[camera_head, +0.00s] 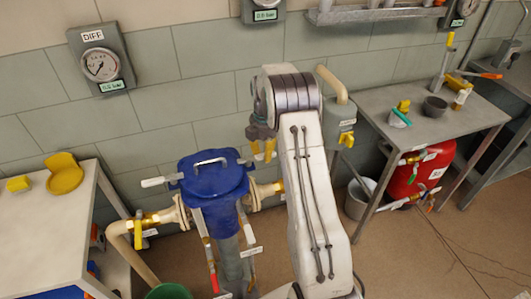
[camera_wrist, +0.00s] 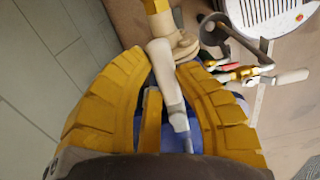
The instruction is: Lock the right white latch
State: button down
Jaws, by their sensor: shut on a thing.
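The blue vessel (camera_head: 215,188) with a blue lid and a grey top handle stands in the middle of the head view. A white latch (camera_head: 155,182) sticks out from the lid's left side. My gripper (camera_head: 264,152) is at the lid's right side, its yellow fingers pointing down. In the wrist view my gripper (camera_wrist: 166,64) is shut on the right white latch (camera_wrist: 166,72), whose white grip lies between the fingers. Its grey rod runs down towards the blue lid. In the head view my arm and gripper hide the right latch. Its locked state cannot be told.
A brass flanged pipe (camera_head: 268,190) joins the vessel's right side, close to my arm. A table with a yellow part (camera_head: 64,174) is at left, and a green bucket (camera_head: 168,291) below. At right are a grey table (camera_head: 385,112) and a red tank (camera_head: 425,172).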

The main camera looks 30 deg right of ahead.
jog(key=shift+f+n, duration=0.1)
jog(key=shift+n, duration=0.2)
jog(key=c, duration=0.9)
grip_release()
jog(key=shift+w, duration=0.1)
notch_tip(320, 180, up, 12)
jog(key=shift+r, duration=0.1)
dwell(0.6)
